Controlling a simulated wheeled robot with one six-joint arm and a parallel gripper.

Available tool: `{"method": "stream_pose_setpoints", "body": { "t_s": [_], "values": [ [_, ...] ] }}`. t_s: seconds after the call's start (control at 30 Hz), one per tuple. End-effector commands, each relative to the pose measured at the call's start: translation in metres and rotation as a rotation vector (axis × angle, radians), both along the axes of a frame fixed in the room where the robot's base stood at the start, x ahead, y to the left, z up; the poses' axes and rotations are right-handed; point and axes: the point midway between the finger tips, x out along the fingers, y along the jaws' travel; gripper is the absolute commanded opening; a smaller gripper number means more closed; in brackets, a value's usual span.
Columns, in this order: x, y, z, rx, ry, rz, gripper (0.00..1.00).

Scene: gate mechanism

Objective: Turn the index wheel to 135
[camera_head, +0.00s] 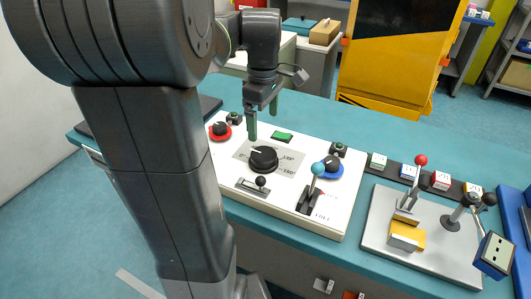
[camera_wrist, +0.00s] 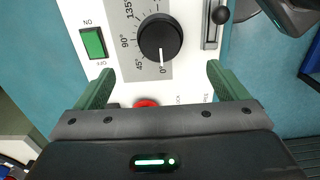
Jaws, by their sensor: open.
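The index wheel is a black round knob (camera_head: 263,159) on a grey scale plate on the white panel. It also shows in the wrist view (camera_wrist: 160,38), with its white pointer line at the 0° mark. Marks for 45°, 90° and 135° run up the left side of the wheel there. My gripper (camera_head: 262,115) is above the panel, behind the wheel in the head view. In the wrist view my gripper (camera_wrist: 160,76) has its green fingers wide apart and empty, with the wheel ahead of them and untouched.
The panel (camera_head: 330,222) also carries a green switch (camera_head: 282,136), a red-ringed knob (camera_head: 220,129), a blue-ringed knob (camera_head: 331,166), a small slider lever (camera_head: 260,183) and a blue-balled lever (camera_head: 318,170). A grey plate (camera_head: 440,259) with a red-balled lever (camera_head: 420,161) stands to the right.

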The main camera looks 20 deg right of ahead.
Motion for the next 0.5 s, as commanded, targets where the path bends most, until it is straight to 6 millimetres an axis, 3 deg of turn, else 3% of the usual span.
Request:
{"method": "stream_pose_setpoints", "body": {
  "t_s": [0.3, 0.5],
  "values": [
    [-0.001, 0.000, -0.070, 0.003, 0.004, -0.002, 0.93],
    [-0.001, 0.000, -0.103, 0.002, 0.002, -0.003, 0.93]
  ]
}}
